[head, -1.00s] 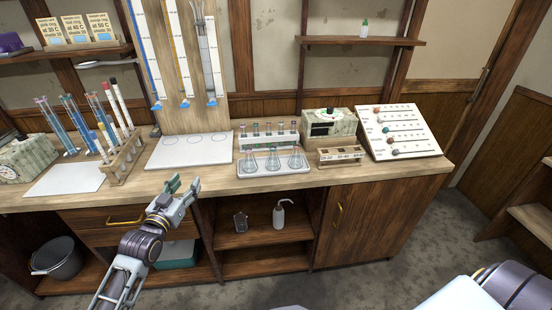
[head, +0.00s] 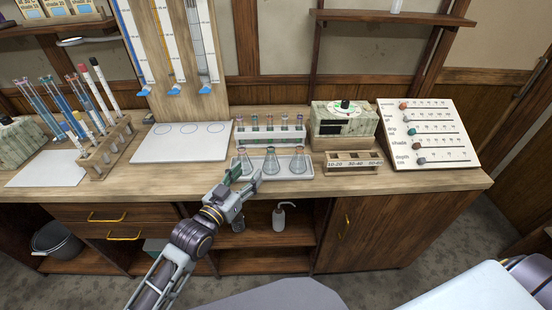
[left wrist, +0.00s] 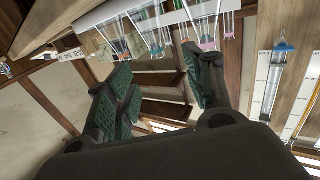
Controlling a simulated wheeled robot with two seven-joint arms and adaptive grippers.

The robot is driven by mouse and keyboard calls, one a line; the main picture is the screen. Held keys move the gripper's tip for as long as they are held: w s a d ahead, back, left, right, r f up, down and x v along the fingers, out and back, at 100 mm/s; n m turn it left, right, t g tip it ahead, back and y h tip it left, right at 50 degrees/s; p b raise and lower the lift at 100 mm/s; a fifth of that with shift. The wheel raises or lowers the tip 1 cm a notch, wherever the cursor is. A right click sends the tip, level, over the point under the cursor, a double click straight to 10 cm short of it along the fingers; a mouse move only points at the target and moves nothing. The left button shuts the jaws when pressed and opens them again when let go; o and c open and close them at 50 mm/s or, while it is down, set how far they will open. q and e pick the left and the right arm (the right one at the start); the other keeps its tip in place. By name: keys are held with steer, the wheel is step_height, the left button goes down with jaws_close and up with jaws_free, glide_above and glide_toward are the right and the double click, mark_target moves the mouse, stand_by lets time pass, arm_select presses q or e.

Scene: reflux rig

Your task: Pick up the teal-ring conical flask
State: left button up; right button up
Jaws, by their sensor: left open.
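Three clear conical flasks stand upright on a white tray (head: 309,173) on the bench: a left (head: 246,165), a middle (head: 271,163) and a right flask (head: 298,164). Their ring colours are too small to tell surely in the head view. In the left wrist view, seen upside down, one flask (left wrist: 205,22) has a pinkish ring and the middle flask (left wrist: 152,32) seems to have a bluish one. My left gripper (head: 246,180) is open and empty at the tray's front edge, just before the left and middle flasks. My right gripper is out of view.
A white rack of small tubes (head: 270,135) stands right behind the flasks. A labelled wooden block (head: 352,163) and a green-patterned box (head: 343,124) are to the right. A sloping slider panel (head: 430,133) stands further right. The white board (head: 182,146) at left is clear.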

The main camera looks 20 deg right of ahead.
mark_target(268, 152)
arm_select(q)
steer(key=shift+s+d+r, duration=0.1)
steer(key=shift+s+d, duration=0.05)
stand_by(0.3)
steer(key=shift+x, duration=4.3)
steer(key=shift+d, duration=0.1)
